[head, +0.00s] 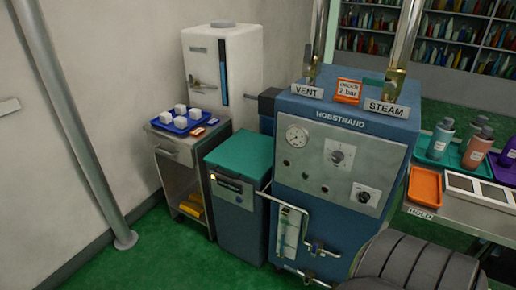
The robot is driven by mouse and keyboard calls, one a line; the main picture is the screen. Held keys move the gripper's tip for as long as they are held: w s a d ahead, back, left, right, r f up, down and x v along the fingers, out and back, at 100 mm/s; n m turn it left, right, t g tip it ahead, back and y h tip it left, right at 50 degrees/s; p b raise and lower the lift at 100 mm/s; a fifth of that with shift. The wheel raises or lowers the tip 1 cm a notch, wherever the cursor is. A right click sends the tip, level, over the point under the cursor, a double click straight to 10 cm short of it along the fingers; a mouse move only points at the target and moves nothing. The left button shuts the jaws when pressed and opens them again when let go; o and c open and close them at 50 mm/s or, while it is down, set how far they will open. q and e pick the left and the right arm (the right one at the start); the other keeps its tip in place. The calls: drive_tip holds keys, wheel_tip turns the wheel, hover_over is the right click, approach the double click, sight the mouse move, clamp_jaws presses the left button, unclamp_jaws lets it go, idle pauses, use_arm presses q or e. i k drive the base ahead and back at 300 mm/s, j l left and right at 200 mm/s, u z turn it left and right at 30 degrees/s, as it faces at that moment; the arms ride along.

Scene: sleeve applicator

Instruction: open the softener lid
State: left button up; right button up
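A low dark blue cabinet (237,210) with a teal lid (240,154) stands left of the large blue machine. It looks like the softener, though I can read no name on it. The teal lid lies flat and closed on top. A small dark panel (228,184) with a yellowish mark is on the cabinet's upper front. Neither of my grippers is in the head view, and nothing touches the lid.
A side table (172,150) left of the cabinet holds a blue tray (163,126) with white blocks. A white tank (240,55) stands behind. The blue HOBSTRAND machine (345,145) crowds the right, with pipework (290,225) in front. A dark ribbed shape (420,265) fills the lower right.

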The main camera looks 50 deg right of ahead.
sight(247, 154)
drive_tip(key=z, duration=1.25)
